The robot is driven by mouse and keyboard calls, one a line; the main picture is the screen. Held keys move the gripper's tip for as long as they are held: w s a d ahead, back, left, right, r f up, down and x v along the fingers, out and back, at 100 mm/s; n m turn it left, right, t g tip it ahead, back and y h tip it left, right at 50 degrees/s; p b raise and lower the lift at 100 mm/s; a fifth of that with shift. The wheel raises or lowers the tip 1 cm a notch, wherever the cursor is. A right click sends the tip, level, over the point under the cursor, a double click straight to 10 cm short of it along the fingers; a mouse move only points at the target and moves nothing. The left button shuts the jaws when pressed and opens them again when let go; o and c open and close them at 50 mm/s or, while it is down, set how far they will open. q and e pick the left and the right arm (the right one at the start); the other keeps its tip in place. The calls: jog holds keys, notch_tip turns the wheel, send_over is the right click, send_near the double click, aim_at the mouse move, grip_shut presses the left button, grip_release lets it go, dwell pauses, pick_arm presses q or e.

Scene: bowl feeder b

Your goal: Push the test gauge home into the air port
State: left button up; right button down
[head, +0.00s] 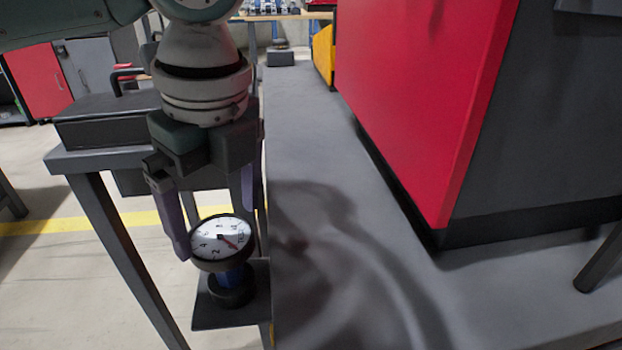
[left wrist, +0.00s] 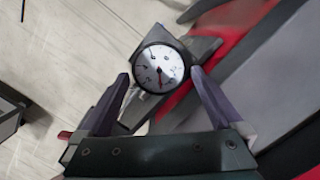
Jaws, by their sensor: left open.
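The test gauge (head: 221,239) has a round white dial with a black rim and a red needle. It stands on a small dark shelf (head: 207,315), with a blue part and a dark round base below the dial. My left gripper (head: 216,235) points down from above, its two purple fingers open on either side of the dial. In the left wrist view, the gauge (left wrist: 160,67) lies between and just past the fingertips (left wrist: 161,78), with gaps on both sides. The air port cannot be made out in either view. My right gripper is not in view.
A grey table (head: 75,158) with a dark box (head: 95,120) on it stands at the left. A large red and dark grey cabinet (head: 420,90) stands at the right. The grey surface (head: 300,150) between them is clear.

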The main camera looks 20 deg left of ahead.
pick_arm(q)
jog(key=f+b, duration=0.1)
jog(key=f, duration=0.1)
jog(key=f+b, duration=0.1)
jog(key=f, duration=0.1)
jog(key=a+f+b, duration=0.1)
jog(key=f, duration=0.2)
jog(key=shift+f, duration=0.1)
jog(key=c, duration=1.2)
